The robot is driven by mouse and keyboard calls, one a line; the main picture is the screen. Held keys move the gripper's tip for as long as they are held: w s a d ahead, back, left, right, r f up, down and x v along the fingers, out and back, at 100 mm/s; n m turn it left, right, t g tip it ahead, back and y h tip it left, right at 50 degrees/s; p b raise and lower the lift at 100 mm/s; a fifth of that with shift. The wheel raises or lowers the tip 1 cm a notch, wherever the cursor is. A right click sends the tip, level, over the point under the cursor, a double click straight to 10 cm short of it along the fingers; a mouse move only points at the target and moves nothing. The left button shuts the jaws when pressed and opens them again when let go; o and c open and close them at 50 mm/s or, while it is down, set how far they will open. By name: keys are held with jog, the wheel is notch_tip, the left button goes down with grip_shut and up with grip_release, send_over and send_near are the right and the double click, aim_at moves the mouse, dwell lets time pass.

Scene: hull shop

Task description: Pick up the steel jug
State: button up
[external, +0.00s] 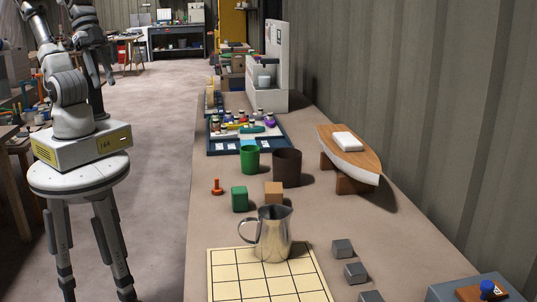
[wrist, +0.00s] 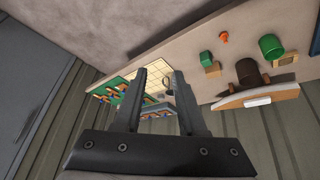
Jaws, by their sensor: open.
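The steel jug (external: 272,238) stands upright in the external view, on the far edge of a pale gridded board (external: 225,275), its handle to the left and its spout to the right. My gripper (external: 108,72) is up at the upper left, well away from the jug, beyond the bench's left edge. In the wrist view my gripper (wrist: 160,73) is open, with nothing held between its two dark fingers. The gridded board (wrist: 157,78) shows between the fingers there, far off. A small grey shape on it may be the jug, too small and partly hidden to be sure.
Close beyond the jug stand a green block (external: 240,199) and an orange block (external: 274,194). Further back are a green cup (external: 250,160) and a brown cup (external: 287,168). Several grey blocks (external: 355,272) lie to its right. A model boat (external: 350,158) sits by the wall.

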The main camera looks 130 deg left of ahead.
jog(key=w+d+f+n+g+h, duration=0.1)
jog(key=w+d+f+n+h, duration=0.15)
jog(key=w+n, duration=0.2)
jog(key=w+d+f+n+g+h, duration=0.1)
jog(key=w+f+n+h, duration=0.1)
jog(key=w+f+n, duration=0.3)
jog(key=n+t+h+b, duration=0.25)
jog(key=n+t, duration=0.55)
jog(key=n, duration=1)
send_near(266, 233)
jog(key=s+r, duration=0.1)
jog(key=s, duration=0.7)
jog(key=shift+h, duration=0.3)
jog(key=x, duration=1.7)
jog(key=shift+s+d+f, duration=0.1)
jog(key=shift+s+f, duration=0.1)
jog(key=shift+f, duration=0.05)
grip_shut()
